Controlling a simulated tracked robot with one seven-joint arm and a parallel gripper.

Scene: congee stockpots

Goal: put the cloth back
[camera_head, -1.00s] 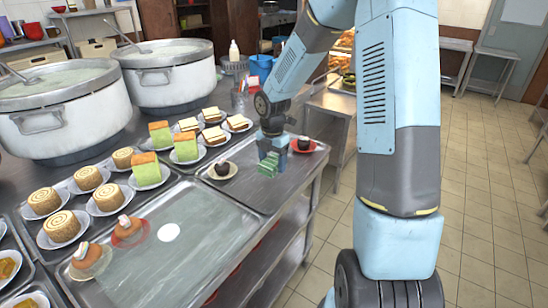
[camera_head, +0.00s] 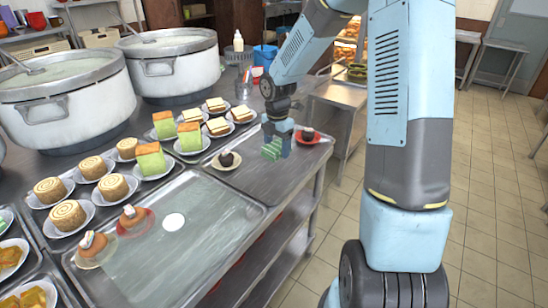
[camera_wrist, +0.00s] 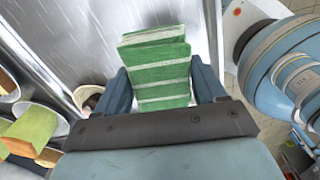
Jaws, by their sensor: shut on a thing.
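The cloth is a folded green piece with pale stripes. In the wrist view the cloth (camera_wrist: 160,75) stands between the two blue fingers of my gripper (camera_wrist: 163,88), which is shut on it. In the head view my gripper (camera_head: 277,141) is over the far tray on the counter, with the cloth (camera_head: 271,150) hanging at its lower end. Whether the cloth touches the tray below cannot be told.
The far metal tray (camera_head: 262,190) holds a dark cake on a plate (camera_head: 227,160) left of my gripper and one on a red plate (camera_head: 308,136) to its right. The near tray (camera_head: 200,240) has a white disc and two brown cakes. Several plated cakes and two large stockpots (camera_head: 178,65) stand left.

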